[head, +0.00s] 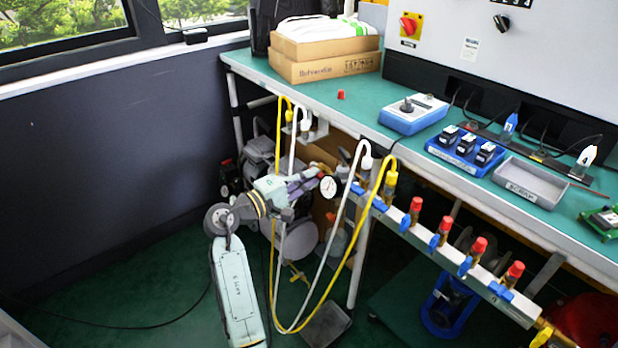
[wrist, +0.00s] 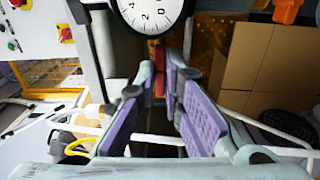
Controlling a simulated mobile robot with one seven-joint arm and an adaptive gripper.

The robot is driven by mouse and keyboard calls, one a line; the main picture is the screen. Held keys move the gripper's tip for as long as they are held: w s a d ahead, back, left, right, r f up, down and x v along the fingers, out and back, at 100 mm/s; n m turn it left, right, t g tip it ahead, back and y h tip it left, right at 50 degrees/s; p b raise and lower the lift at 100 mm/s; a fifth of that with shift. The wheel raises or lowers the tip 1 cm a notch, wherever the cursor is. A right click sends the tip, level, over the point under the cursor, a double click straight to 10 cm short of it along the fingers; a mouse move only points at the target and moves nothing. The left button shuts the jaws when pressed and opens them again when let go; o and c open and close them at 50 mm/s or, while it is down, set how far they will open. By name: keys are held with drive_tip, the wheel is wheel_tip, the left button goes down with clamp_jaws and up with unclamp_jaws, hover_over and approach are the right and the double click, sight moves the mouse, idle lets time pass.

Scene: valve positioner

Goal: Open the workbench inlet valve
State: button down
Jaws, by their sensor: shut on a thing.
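My gripper (head: 306,182) is at the left end of the pipe manifold under the bench edge, beside a round white pressure gauge (head: 328,187). In the wrist view, my gripper (wrist: 163,86) has its purple-padded fingers drawn together at the tips on a narrow red piece (wrist: 158,56), which looks like the inlet valve's handle. The gauge (wrist: 151,12) sits just beyond the tips. Most of the red piece and the valve body are hidden by the fingers and the gauge, so I cannot tell the valve's position.
The manifold (head: 415,237) runs along the bench front with several blue-handled, red-capped valves. White and yellow hoses (head: 352,255) hang close to my arm. Cardboard boxes (wrist: 265,70) stand under the bench. The green floor at the left is mostly clear.

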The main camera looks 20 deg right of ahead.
drive_tip(key=c, duration=1.7)
unclamp_jaws()
drive_tip(key=v, duration=1.2)
